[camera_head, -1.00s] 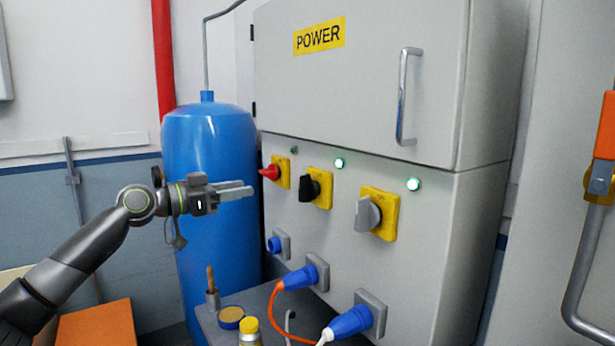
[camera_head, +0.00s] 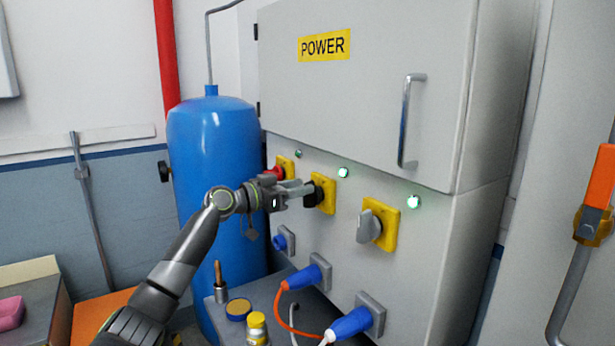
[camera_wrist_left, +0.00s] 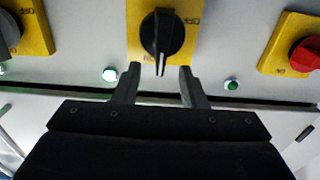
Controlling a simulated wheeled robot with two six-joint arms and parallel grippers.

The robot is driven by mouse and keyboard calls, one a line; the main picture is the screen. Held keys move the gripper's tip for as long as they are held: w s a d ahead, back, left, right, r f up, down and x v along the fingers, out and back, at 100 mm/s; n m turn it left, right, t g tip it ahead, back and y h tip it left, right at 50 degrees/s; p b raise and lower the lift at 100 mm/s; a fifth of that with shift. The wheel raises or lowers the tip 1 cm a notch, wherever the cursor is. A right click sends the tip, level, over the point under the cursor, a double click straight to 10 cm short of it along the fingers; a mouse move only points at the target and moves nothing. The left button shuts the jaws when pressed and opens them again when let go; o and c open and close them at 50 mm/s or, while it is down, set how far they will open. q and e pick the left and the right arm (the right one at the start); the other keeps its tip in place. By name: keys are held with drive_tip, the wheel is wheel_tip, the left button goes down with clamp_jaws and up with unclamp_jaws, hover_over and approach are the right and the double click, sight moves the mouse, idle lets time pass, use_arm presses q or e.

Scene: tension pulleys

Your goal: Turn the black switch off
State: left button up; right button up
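The black switch (camera_head: 313,193) sits on a yellow plate (camera_head: 330,196) on the grey power cabinet, between the red switch (camera_head: 276,172) and the grey switch (camera_head: 369,226). In the left wrist view the black knob (camera_wrist_left: 162,34) has its white mark pointing down in the picture. My left gripper (camera_head: 302,190) is open in front of the black switch. In the left wrist view its fingers (camera_wrist_left: 157,84) are spread, with the knob's tip at the gap between them. I cannot tell whether they touch it. My right gripper is not in view.
Indicator lights sit above the switches; the one above the black switch (camera_head: 343,172) glows green. Blue plugs (camera_head: 304,277) with cables stick out below. A blue tank (camera_head: 212,150) stands left of the cabinet. A small table (camera_head: 268,290) holds jars.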

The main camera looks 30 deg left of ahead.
sight(308, 181)
use_arm(q)
drive_tip(key=shift+p+x, duration=0.45)
drive_tip(key=shift+x, duration=1.1)
clamp_jaws()
